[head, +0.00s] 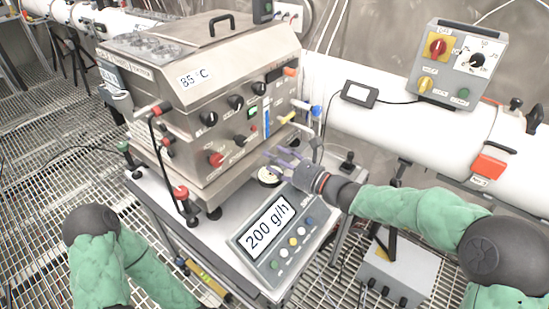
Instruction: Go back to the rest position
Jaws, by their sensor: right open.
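My right gripper (287,158) is open, with its thin fingers pointing left in front of the steel machine (200,110). It is above the white table top (160,192), near a small round dish (269,177) at the machine's foot. I cannot tell whether its fingers touch anything. My right arm, in a green sleeve, comes in from the right. My left arm shows as a green sleeve and dark joint at the lower left; its gripper is out of view.
A display reading 200 g/h (270,230) stands at the table's front. A white pipe (390,125) runs behind on the right, bearing a control box (458,65) and a red switch (489,166). A grey box (397,272) sits low at right. Grating floor (40,200) is open at left.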

